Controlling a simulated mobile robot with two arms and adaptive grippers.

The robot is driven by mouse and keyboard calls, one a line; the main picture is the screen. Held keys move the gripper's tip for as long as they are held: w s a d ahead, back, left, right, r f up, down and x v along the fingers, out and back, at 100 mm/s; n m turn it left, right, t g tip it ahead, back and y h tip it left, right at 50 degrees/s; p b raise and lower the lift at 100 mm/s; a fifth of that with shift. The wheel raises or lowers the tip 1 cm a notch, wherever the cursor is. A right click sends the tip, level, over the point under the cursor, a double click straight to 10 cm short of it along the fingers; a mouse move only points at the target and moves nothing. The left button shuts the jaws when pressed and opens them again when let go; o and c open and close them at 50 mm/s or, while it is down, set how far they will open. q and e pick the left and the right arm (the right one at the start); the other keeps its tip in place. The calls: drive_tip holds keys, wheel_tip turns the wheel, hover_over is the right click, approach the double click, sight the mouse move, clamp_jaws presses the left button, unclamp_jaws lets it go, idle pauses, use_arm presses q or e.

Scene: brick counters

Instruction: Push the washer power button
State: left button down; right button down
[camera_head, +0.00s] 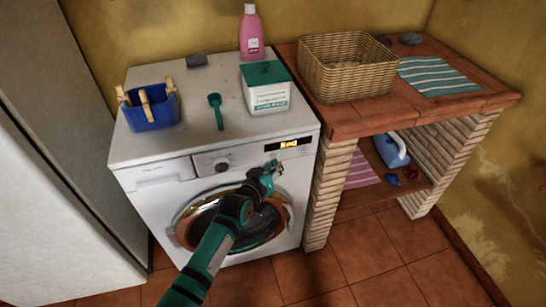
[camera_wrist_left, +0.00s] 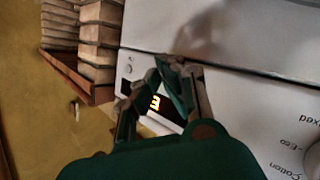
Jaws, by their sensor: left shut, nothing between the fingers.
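The white washer (camera_head: 150,210) stands on the left, with a round door below its control panel. A lit display (camera_head: 289,144), seeming to read "End", sits at the panel's right, with a dial (camera_head: 221,165) left of it. My left gripper (camera_head: 273,165) is shut and empty, just below the display in front of the panel. In the left wrist view my fingertips (camera_wrist_left: 172,62) meet over the panel, and the display (camera_wrist_left: 153,103) shows partly between the fingers. Small round marks (camera_wrist_left: 128,67) sit beside the display near the panel's end; I cannot tell which is the power button.
On the washer top are a blue peg basket (camera_head: 152,112), a green scoop (camera_head: 216,112), a white-and-green box (camera_head: 266,95) and a pink bottle (camera_head: 251,35). A brick counter (camera_head: 420,113) with a wicker basket (camera_head: 345,75) adjoins on the right.

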use_arm(q)
drive_tip(key=shift+w+a, duration=0.1)
drive_tip(key=shift+w, duration=0.2)
drive_tip(key=shift+w, duration=0.15)
idle(0.4)
drive_tip(key=shift+s+p, duration=0.45)
drive_tip(key=shift+s, duration=0.2)
